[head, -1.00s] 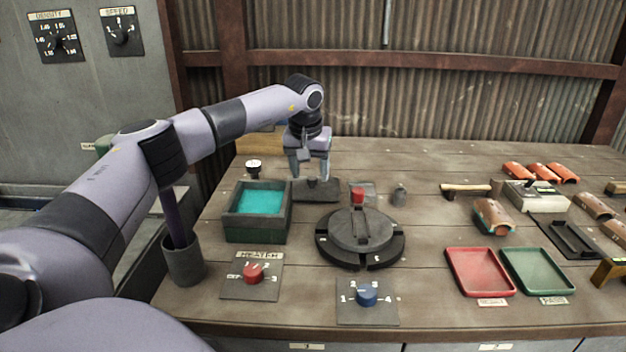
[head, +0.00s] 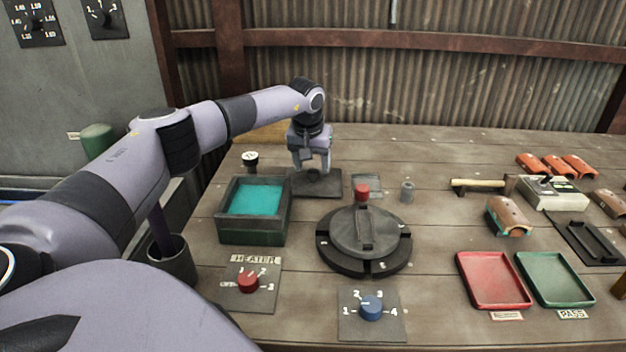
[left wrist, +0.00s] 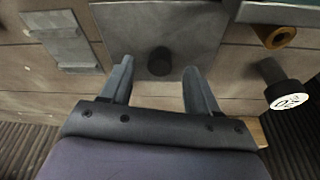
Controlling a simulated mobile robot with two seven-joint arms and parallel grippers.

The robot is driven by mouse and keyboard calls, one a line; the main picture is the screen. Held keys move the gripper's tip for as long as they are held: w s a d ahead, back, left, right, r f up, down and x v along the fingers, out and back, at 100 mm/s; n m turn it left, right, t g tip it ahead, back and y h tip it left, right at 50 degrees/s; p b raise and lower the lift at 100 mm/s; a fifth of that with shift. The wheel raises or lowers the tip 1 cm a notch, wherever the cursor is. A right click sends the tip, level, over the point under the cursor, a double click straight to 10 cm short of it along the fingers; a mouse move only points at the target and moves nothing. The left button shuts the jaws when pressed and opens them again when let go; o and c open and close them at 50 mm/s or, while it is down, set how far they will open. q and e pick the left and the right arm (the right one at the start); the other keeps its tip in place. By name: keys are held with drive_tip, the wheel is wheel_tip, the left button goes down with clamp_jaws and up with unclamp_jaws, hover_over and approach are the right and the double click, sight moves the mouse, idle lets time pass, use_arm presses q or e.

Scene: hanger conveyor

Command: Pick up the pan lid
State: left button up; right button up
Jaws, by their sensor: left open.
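A flat square dark plate with a round knob, which looks like the pan lid (head: 330,187), lies on the table behind and right of the teal-filled pan (head: 222,224). In the left wrist view the lid (left wrist: 205,20) shows from above, its dark knob near the middle. My left gripper (head: 312,172) is just over the lid and points down. Its fingers (left wrist: 158,68) are open and apart, one to each side of the knob in the wrist picture. Whether they touch it I cannot tell. My right gripper is out of view.
A round dark turntable (head: 330,258) stands in front, with a red knob (head: 362,191) behind it. Red (head: 468,284) and green (head: 560,290) trays lie at right.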

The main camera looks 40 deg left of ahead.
use_arm(q)
drive_tip(key=shift+x, duration=0.95)
drive_tip(key=c, duration=1.1)
drive_tip(key=shift+o, duration=0.2)
